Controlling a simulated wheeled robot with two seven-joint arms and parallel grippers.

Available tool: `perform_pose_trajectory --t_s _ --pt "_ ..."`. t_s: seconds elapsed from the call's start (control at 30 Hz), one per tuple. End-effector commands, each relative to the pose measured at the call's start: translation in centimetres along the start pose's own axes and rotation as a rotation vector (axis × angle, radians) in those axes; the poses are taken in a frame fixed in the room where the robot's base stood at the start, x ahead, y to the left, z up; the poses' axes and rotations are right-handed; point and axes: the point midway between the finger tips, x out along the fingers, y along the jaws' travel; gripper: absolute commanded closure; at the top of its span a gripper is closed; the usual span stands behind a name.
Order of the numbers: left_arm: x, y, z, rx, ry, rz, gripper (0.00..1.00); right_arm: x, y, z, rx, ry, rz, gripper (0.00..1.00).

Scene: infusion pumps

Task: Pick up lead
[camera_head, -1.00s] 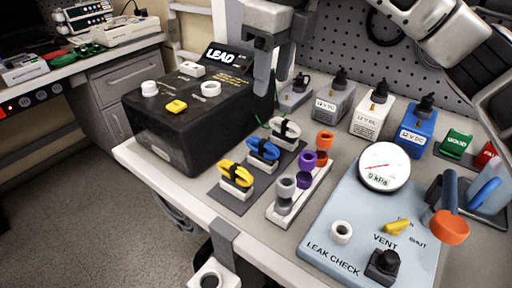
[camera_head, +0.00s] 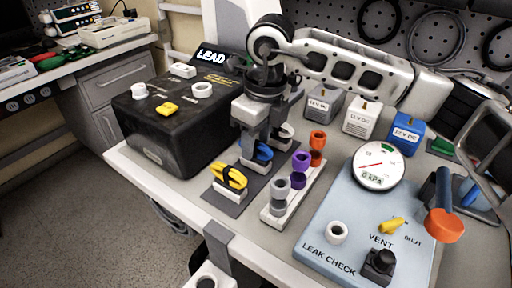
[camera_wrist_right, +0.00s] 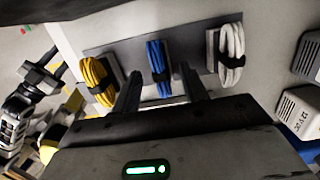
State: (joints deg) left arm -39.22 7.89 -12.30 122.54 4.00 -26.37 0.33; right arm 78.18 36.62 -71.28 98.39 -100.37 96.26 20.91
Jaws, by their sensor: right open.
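Three coiled leads with black ties sit in a row on white blocks on a dark grey mat (camera_head: 222,197): yellow (camera_head: 231,176), blue (camera_head: 264,152) and white (camera_head: 284,131). The white one is partly hidden by my right gripper in the head view. The right wrist view shows the yellow lead (camera_wrist_right: 98,82), the blue lead (camera_wrist_right: 157,66) and the white lead (camera_wrist_right: 231,54). My right gripper (camera_head: 261,147) is open, pointing down at the blue lead. In the wrist view its fingers (camera_wrist_right: 160,92) stand either side of that lead, apparently not gripping.
A black box marked LEAD (camera_head: 172,122) stands left of the mat. A white rack with coloured rings (camera_head: 291,190) stands close to the right. Farther right is a blue leak check panel (camera_head: 330,220) with a gauge. 12 V DC blocks (camera_head: 361,118) stand behind.

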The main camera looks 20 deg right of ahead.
Motion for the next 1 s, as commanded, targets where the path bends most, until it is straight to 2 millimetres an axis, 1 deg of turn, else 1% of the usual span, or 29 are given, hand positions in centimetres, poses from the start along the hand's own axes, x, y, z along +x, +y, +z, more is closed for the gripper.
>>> perform_pose_trajectory --t_s 0.1,0.2,0.43,0.47,0.5,0.57,0.6,1.0 --pt "-0.1 0.0 -0.2 0.005 0.000 -0.002 0.64 1.6 0.0 -0.1 0.001 0.003 0.001 0.56" --pt "0.0 -0.1 -0.2 0.006 -0.001 -0.002 0.64 2.4 -0.1 0.0 0.001 0.000 -0.001 0.56" --pt "0.0 -0.1 -0.1 0.008 -0.002 -0.002 0.64 2.5 -0.1 0.0 0.001 0.000 -0.001 0.56" --pt "0.0 -0.1 -0.1 0.008 -0.002 -0.002 0.64 2.5 -0.1 0.0 0.001 0.000 -0.001 0.62" --pt "0.0 -0.1 -0.1 0.008 -0.002 -0.002 0.64 2.5 -0.1 0.0 0.001 0.000 -0.001 0.73" --pt "0.0 -0.1 -0.1 0.008 -0.002 -0.002 0.64 2.5 -0.1 0.0 0.001 0.000 -0.001 0.90" --pt "0.0 -0.1 -0.1 0.007 -0.003 -0.002 0.64 2.5 -0.1 0.0 0.001 0.000 -0.001 1.00" --pt "0.0 -0.1 0.0 0.007 -0.004 -0.001 0.64 2.1 -0.1 0.1 0.001 -0.002 -0.001 1.00"
